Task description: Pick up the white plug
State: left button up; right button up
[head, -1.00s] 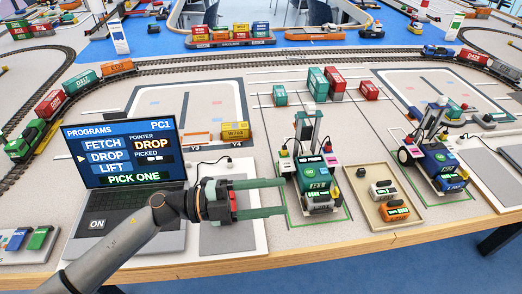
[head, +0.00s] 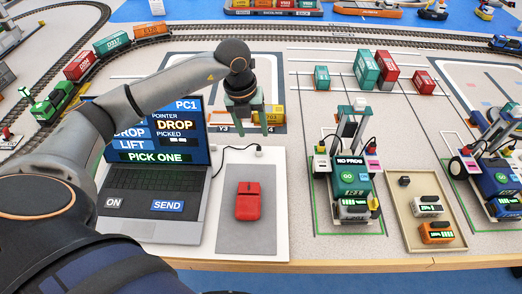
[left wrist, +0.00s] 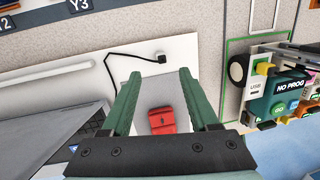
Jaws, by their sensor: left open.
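My left gripper (head: 254,130) points down with green fingers apart, behind and above the plug in the head view. My right gripper is in neither view.
A red mouse (head: 248,201) lies on a grey pad (head: 246,235) in front of the plug. An open laptop (head: 155,185) stands left. A green crane vehicle (head: 350,185) and a wooden tray (head: 412,241) stand right.

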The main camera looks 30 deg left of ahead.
aim_at(258, 148)
pick_arm(q)
jog(key=f, duration=0.5)
jog(key=w+f, duration=0.1)
jog(key=f, duration=0.1)
jog(key=shift+d+f, duration=0.25)
jog(key=shift+d, duration=0.15)
jog(key=shift+c, duration=0.3)
grip_shut()
